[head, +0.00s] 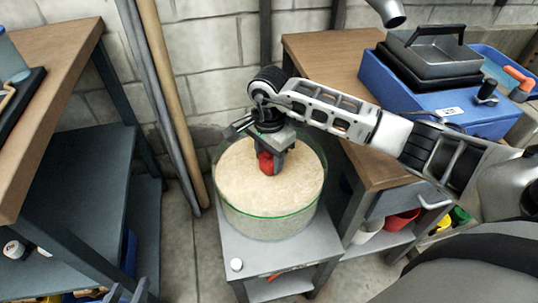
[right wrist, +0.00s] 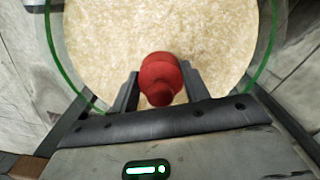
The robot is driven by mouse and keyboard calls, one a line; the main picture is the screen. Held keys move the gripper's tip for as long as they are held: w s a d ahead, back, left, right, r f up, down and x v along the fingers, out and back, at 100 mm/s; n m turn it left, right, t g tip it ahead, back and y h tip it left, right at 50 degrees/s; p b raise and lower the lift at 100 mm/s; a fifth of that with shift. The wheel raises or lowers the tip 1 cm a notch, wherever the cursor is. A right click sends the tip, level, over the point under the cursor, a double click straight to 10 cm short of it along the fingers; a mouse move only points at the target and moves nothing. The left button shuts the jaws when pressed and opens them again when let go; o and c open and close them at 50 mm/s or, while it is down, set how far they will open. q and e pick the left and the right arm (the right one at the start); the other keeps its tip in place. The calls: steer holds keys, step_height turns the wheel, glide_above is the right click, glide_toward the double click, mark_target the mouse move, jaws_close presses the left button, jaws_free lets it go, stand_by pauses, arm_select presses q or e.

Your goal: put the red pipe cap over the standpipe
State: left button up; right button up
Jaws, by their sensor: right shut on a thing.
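The red pipe cap (head: 267,163) is held by my right gripper (head: 272,160) over the round glass tub (head: 269,227). In the right wrist view, the rounded red cap (right wrist: 161,75) sits between the two dark fingers of the right gripper (right wrist: 160,88), with the pale fill behind it. I cannot make out the standpipe in either view; it may be hidden by the cap and gripper or the fill. Whether the cap touches anything below is unclear. My left gripper (head: 128,291) shows only its tips at the bottom edge, spread apart and empty, far from the tub.
The green-rimmed tub stands on a grey stand (head: 240,250) with a small white round item (head: 236,264) at its front. Poles (head: 165,90) lean behind. A bench (head: 50,65) stands left.

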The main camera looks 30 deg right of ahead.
arm_select(q)
steer(key=shift+f+b, duration=0.45)
steer(key=shift+f, duration=0.05)
arm_select(e)
steer(key=shift+f, duration=0.55)
steer(key=o, duration=0.7)
arm_select(q)
steer(key=shift+d, duration=0.1)
arm_select(e)
steer(key=shift+r+p, duration=1.3)
steer(key=shift+r, duration=0.55)
steer(key=shift+r+p, duration=1.15)
steer(key=shift+r, duration=0.5)
step_height(320, 180, up, 2)
steer(key=shift+r+p, duration=0.1)
steer(key=shift+p, duration=0.55)
arm_select(q)
steer(key=shift+a+r+p, duration=0.2)
steer(key=shift+r+p, duration=0.15)
steer(key=shift+r, duration=1)
steer(key=shift+a+r+p, duration=0.15)
steer(key=shift+r+p, duration=0.15)
steer(key=shift+r, duration=1.05)
arm_select(e)
steer(key=shift+r, duration=0.95)
